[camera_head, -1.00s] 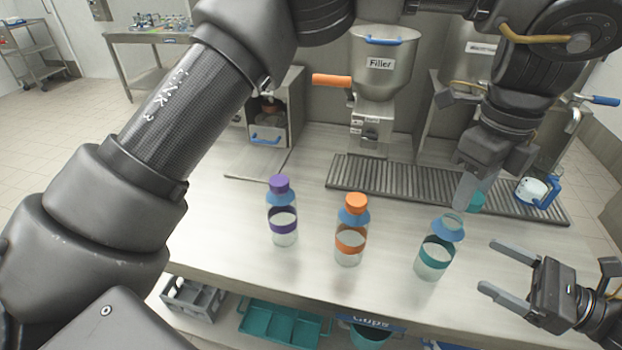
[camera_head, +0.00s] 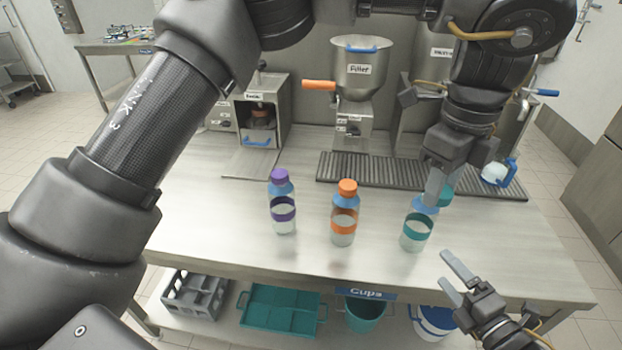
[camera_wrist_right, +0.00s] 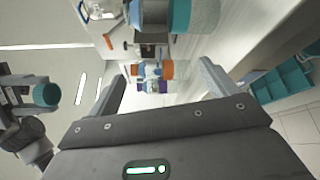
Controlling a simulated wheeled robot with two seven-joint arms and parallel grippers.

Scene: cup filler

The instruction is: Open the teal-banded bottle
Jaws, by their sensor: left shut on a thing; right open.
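The teal-banded bottle (camera_head: 414,232) stands upright on the counter at the right of a row of bottles. Its neck has no cap on it; the bottle also shows at the top of the right wrist view (camera_wrist_right: 194,14). My left gripper (camera_head: 437,188) is shut on the teal cap (camera_head: 446,196) and holds it above and behind the bottle, apart from it. The cap shows clear of the bottle in the right wrist view (camera_wrist_right: 46,95). My right gripper (camera_head: 450,273) is open and empty, in front and to the right of the bottle, not touching it.
An orange-capped bottle (camera_head: 345,215) and a purple-capped bottle (camera_head: 282,203) stand to the left. Behind are a drain grate (camera_head: 345,170), the filler (camera_head: 361,75) and a blue-handled jug (camera_head: 497,174). Trays (camera_head: 280,310) and bins sit below. The counter's front left is clear.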

